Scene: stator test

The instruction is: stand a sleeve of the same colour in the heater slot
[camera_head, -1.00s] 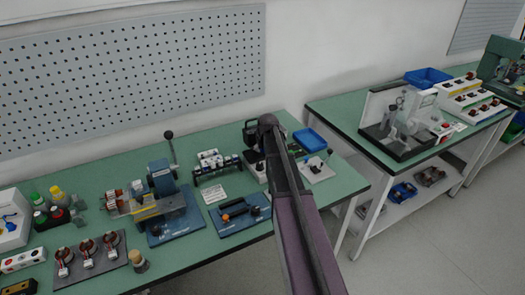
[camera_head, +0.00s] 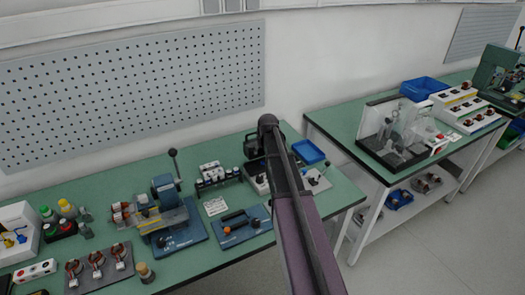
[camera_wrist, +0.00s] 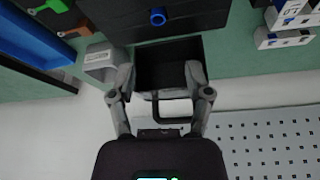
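My gripper (camera_wrist: 160,72) is open in the wrist view, its two grey fingers apart on either side of a black, box-like thing with a dark handle (camera_wrist: 175,106). I cannot tell whether the fingers touch it. A dark block (camera_wrist: 205,25) lies beyond, with a small blue ring (camera_wrist: 158,17) on its face; whether the ring is a sleeve in a slot is unclear. White blocks with dark markings (camera_wrist: 287,38) are at the upper right. In the head view my arm covers the gripper; a dark device (camera_head: 252,146) shows beside it, and a rack of white-topped cylinders (camera_head: 211,172) stands to the left.
A blue tray (camera_wrist: 32,48) and a grey labelled cup (camera_wrist: 99,62) lie left of my gripper in the wrist view. The pegboard wall (camera_wrist: 270,145) is close at lower right. In the head view, a blue press (camera_head: 168,205) and an orange-handled plate (camera_head: 238,222) crowd the green bench.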

